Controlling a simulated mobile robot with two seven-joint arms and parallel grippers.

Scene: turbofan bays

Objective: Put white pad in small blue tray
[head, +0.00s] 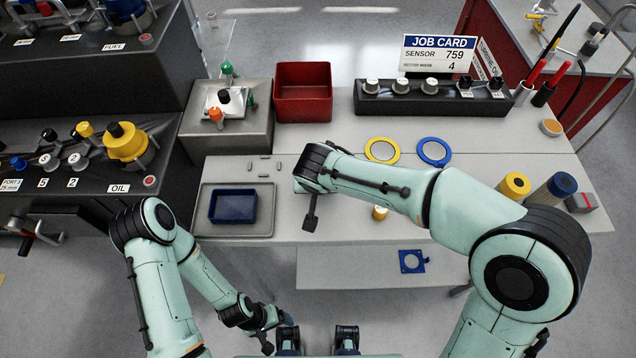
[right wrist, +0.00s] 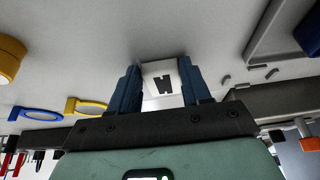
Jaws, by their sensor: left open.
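The white pad (right wrist: 161,82) with a black mark shows in the right wrist view, between the two blue fingers of my right gripper (right wrist: 160,90). The fingers touch it on both sides. In the head view the pad and these fingers are hidden by my right wrist. The small blue tray (head: 234,206) is empty and sits on a grey flat tray (head: 262,229) at the left of the bench, left of my right wrist. A blue corner of it shows in the right wrist view (right wrist: 309,36). My left gripper (head: 282,319) is low at the front, open and empty, off the bench.
A red bin (head: 303,93) and a grey box with knobs (head: 226,128) stand behind. A yellow ring (head: 382,161) and a blue ring (head: 434,164) lie to the right. A small yellow cylinder (head: 379,213) stands near the front edge. The bench between red bin and rings is clear.

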